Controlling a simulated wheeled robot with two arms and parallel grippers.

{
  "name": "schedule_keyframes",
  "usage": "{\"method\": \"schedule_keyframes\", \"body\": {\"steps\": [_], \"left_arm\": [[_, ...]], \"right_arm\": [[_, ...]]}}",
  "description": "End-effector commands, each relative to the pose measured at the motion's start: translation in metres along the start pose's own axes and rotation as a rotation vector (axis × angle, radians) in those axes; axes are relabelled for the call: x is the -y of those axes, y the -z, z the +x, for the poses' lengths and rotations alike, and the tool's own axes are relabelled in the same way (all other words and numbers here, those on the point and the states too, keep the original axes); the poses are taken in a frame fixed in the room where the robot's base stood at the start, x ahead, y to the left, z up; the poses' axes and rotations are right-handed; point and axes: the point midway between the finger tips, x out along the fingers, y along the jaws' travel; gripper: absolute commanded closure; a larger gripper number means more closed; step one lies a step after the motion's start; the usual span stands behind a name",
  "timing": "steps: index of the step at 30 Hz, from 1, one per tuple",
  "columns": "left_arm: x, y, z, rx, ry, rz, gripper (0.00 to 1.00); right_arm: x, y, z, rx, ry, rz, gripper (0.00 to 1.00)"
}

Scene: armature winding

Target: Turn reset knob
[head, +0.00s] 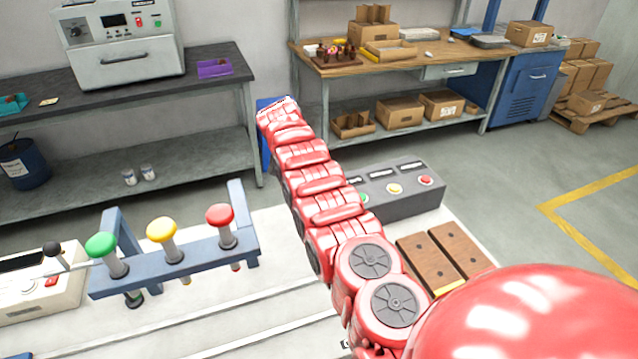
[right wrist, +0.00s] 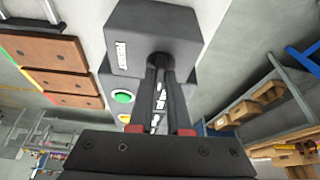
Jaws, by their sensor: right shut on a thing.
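In the right wrist view, my right gripper (right wrist: 158,62) is shut on a small dark knob on a dark grey control box (right wrist: 130,22). The fingertips cover most of the knob, so its angle cannot be read. A white label (right wrist: 121,57) sits beside it, too small to read surely. A green button (right wrist: 123,97) is on the same box, close to the fingers. In the head view, the control box (head: 408,205) shows to the right of my red right arm, which hides its left part, the knob and the gripper. My left gripper is not in view.
A blue rack with green, yellow and red knobs (head: 219,215) stands left of my arm. A white device with a lever (head: 45,290) is at far left. Brown blocks (head: 455,247) lie right of the arm. Workbenches (head: 225,62) stand behind.

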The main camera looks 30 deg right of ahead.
Motion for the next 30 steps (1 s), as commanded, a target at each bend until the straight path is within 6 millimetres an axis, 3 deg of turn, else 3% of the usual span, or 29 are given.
{"method": "schedule_keyframes", "body": {"steps": [2, 3, 7, 20, 24, 30], "left_arm": [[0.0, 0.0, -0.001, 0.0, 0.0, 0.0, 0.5], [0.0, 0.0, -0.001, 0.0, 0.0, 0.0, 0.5], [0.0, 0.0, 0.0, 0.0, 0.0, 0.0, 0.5], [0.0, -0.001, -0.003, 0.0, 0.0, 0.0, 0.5], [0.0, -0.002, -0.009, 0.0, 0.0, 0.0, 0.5], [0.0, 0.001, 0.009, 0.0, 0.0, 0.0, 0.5]], "right_arm": [[-0.003, -0.002, 0.004, 0.004, -0.012, -0.002, 1.0], [-0.003, -0.002, 0.004, 0.004, -0.012, -0.002, 0.77], [-0.002, -0.002, 0.003, 0.003, -0.009, -0.002, 0.54], [0.0, -0.001, -0.008, 0.001, -0.001, -0.001, 0.54], [0.0, -0.002, -0.031, 0.002, 0.002, -0.001, 0.54], [-0.001, 0.002, -0.07, 0.002, -0.002, -0.001, 0.54]]}}
